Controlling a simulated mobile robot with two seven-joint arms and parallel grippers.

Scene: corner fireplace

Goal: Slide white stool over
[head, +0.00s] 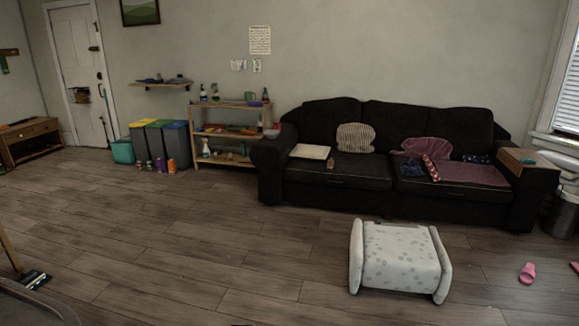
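The white stool (401,258) stands on the wood floor at the lower right of the head view, in front of the dark sofa. It has a pale spotted top and a raised rounded panel on its left and right sides. Floor shows between it and the sofa. Neither of my grippers is in the head view, and nothing touches the stool.
A dark sofa (340,178) with cushions lines the back wall. Pink slippers (527,273) lie right of the stool. Shelves (226,152), bins (176,146) and a white door (80,62) are at the back left. A broom (34,279) is at lower left. The middle floor is clear.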

